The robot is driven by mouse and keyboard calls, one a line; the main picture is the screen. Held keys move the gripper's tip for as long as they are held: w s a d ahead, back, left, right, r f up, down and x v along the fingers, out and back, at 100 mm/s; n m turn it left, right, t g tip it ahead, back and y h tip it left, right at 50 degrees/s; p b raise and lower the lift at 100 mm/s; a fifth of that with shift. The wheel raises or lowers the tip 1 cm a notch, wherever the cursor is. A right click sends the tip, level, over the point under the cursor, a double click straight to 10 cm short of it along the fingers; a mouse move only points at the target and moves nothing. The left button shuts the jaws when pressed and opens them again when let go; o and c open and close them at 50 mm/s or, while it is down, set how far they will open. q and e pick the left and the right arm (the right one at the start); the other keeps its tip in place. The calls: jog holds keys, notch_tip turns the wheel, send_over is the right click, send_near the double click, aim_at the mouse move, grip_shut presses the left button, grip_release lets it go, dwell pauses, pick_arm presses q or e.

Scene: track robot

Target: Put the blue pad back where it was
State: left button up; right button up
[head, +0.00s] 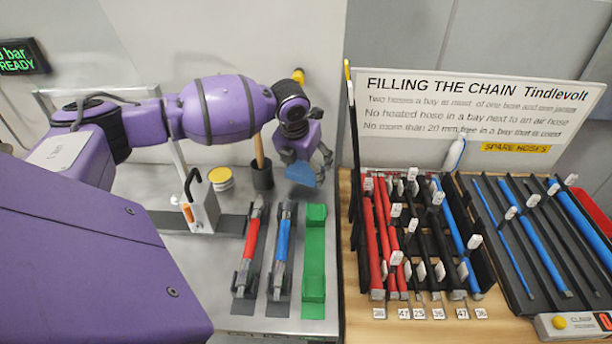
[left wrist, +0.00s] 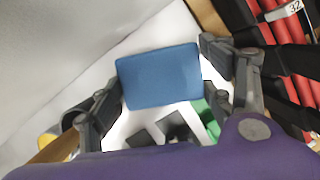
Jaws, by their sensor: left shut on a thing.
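The blue pad (head: 301,174) is held by my left gripper (head: 306,157) above the back of the grey metal table, near its right edge. In the left wrist view the pad (left wrist: 158,76) lies between the two dark fingers of my left gripper (left wrist: 160,85), its flat face toward the camera. The finger contact is partly hidden in the head view. My right gripper does not show in either view.
A dark cup (head: 262,178) with a wooden handle stands left of the pad. A yellow round stack (head: 221,179) lies further left. Red, blue and green holders (head: 314,262) stand in front. The hose rack (head: 420,240) and sign (head: 475,115) are at right.

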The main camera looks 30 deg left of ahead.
aim_at(304, 170)
pick_arm(q)
jog(key=shift+w+f, duration=0.25)
jog(key=shift+f, duration=1.45)
jog(key=shift+f, duration=0.1)
jog(key=o, duration=1.2)
jog(key=v, duration=1.2)
jog(key=shift+p, duration=0.3)
jog(key=shift+s, duration=0.1)
